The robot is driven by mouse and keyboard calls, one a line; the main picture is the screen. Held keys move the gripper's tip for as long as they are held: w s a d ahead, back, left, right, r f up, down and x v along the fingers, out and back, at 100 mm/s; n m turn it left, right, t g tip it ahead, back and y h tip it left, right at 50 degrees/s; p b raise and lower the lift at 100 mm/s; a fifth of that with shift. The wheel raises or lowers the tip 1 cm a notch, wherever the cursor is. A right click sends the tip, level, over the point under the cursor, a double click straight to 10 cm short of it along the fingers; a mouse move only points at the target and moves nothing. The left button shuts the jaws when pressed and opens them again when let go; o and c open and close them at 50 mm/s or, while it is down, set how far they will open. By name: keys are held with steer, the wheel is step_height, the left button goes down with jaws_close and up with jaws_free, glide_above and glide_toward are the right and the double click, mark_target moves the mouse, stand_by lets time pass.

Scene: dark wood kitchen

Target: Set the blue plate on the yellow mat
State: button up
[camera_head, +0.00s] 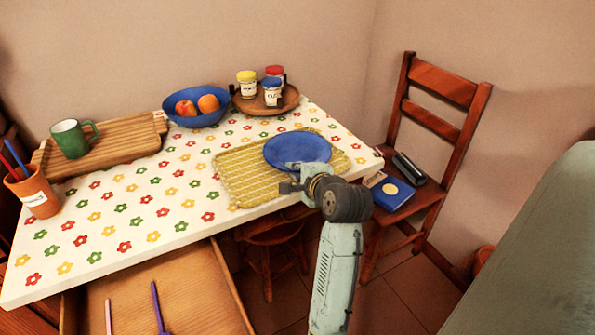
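The blue plate (297,148) is level over the right part of the yellow mat (243,178), at the table's front right. I cannot tell whether it rests on the mat or is just above it. The mat is yellow with a pale woven pattern, and the plate hides part of it. My gripper (293,178) is at the plate's front rim, over the mat's front edge. Its fingers are small and partly hidden by my wrist, so I cannot tell if they grip the rim.
A blue bowl of fruit (221,118) and a round wooden tray (289,103) with several jars stand behind. A green mug (69,139) is on a wooden board (126,146); a pencil cup (42,207) is at left. An open drawer (205,290) is in front. A chair (447,125) stands right.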

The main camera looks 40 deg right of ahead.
steer(key=shift+r, duration=0.1)
steer(key=v, duration=1.2)
steer(key=shift+a, duration=0.1)
